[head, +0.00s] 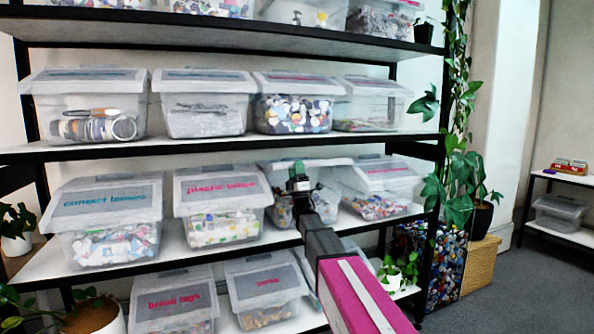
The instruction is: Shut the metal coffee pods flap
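No label that I can read says metal coffee pods. My gripper (299,178) is in front of the third clear bin (281,212) on the middle shelf, at its lid. My arm hides much of this bin and its label. A pale edge of its lid (328,162) shows to the right of my gripper. I cannot tell how far its flap is open, or whether my gripper touches it. The fingers are small and dark, and I cannot see whether they are open or shut.
Neighbouring bins are a plastic-labelled bin (222,205) to the left and a red-labelled bin (382,190) to the right. The shelf above (220,141) holds more bins. Hanging plants (459,165) stand at the right end. Grey floor (510,285) is clear at right.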

